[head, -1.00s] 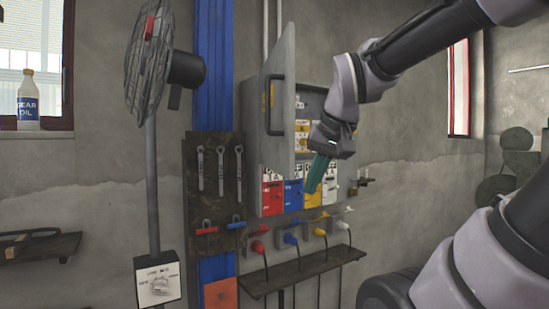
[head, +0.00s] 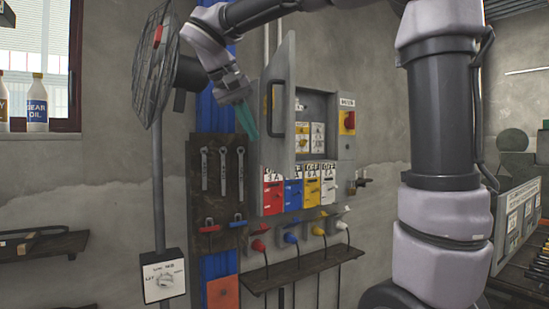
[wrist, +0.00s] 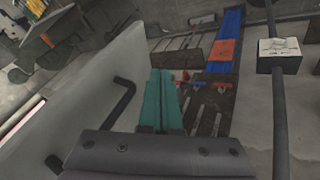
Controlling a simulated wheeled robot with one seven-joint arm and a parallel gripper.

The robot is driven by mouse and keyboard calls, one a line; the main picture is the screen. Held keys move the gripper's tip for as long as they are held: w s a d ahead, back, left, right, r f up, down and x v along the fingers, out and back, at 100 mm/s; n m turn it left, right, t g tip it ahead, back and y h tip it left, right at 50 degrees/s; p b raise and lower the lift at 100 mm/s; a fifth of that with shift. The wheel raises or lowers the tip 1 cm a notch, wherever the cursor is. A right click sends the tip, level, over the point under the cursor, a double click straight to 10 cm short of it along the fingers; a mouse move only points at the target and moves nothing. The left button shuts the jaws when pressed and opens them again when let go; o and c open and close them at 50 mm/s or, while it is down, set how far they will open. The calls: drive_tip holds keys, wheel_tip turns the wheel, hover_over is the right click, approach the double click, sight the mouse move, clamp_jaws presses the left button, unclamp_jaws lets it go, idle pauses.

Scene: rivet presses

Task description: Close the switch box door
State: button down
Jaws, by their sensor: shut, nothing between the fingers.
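The grey switch box door (head: 284,155) stands swung open, sticking out from the box (head: 345,150) on the wall. Its dark bar handle (head: 271,108) is on the outer face. My gripper (head: 249,133), with teal fingers, is shut and empty on the outer side of the door, just left of the handle. In the wrist view the closed fingers (wrist: 160,74) are right of the door (wrist: 82,95) and its handle (wrist: 122,98). I cannot tell whether they touch the door.
A dark board with wrenches (head: 222,175) hangs left of the box. A fan (head: 152,65) on a pole stands further left, close to my wrist. Coloured plugs (head: 290,238) and a narrow shelf (head: 302,271) are below the box.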

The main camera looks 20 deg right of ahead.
drive_tip(key=w+a+r, duration=0.1)
drive_tip(key=a, duration=0.1)
approach(282, 171)
wheel_tip(282, 171, down, 4)
drive_tip(key=shift+w+d, duration=0.25)
drive_tip(key=shift+d, duration=0.2)
drive_tip(key=shift+w+d, duration=0.25)
drive_tip(key=shift+d, duration=0.25)
